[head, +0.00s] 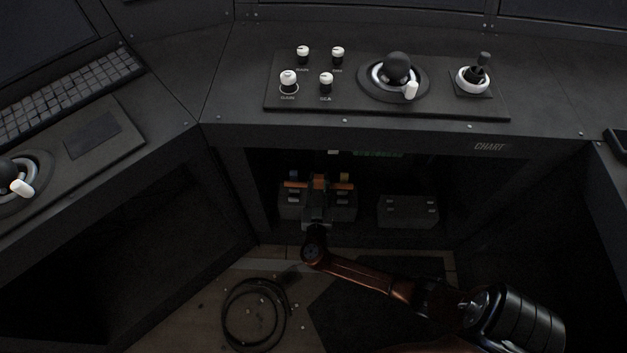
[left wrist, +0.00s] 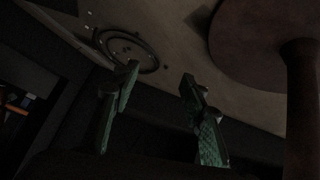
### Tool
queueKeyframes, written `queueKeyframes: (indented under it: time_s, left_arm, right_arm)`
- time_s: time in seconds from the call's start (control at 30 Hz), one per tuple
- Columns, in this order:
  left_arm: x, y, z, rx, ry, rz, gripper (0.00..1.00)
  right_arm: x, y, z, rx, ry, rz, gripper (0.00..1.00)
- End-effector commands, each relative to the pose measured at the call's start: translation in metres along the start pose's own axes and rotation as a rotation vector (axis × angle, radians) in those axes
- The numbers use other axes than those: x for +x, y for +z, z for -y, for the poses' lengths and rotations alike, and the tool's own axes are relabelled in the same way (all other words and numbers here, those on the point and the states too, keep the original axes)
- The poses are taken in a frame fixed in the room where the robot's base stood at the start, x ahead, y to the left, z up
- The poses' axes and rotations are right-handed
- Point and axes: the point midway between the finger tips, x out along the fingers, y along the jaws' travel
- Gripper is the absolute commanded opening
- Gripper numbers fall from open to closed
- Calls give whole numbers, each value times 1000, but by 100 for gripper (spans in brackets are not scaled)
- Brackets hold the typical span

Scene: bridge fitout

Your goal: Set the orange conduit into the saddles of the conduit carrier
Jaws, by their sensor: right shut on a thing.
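The orange conduit (head: 343,186) lies crosswise inside the dark bay under the console, in the head view. My right gripper (head: 318,186) reaches in from the front and is shut on the conduit near its middle, hiding that part. Just below and behind is a grey block (head: 342,211) with small blue and yellow-orange parts on top; it looks like the conduit carrier. I cannot tell whether the conduit touches its saddles. My left gripper (left wrist: 160,72), in the left wrist view, has its two green-padded fingers apart with nothing between them.
A second grey block (head: 408,211) with small pale studs stands to the right in the bay. The console top (head: 385,88) with knobs and levers overhangs the bay. A coiled black cable (head: 254,313) lies on the floor. An orange piece (left wrist: 14,109) shows at the left wrist view's edge.

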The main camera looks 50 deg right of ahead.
Motion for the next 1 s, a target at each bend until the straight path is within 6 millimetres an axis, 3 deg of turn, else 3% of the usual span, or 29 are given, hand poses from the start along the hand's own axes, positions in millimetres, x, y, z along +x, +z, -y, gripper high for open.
queueKeyframes:
  time_s: [0.43,0.7,1.0]
  left_arm:
    - [4,10,3,16,5,-27,40]
    - [7,28,6,51,27,-109,40]
    - [5,22,5,49,26,-117,40]
  right_arm:
    - [-2,2,0,-1,-4,-3,0]
    - [-2,28,0,-4,-4,-1,0]
    - [-1,41,1,0,-4,-5,0]
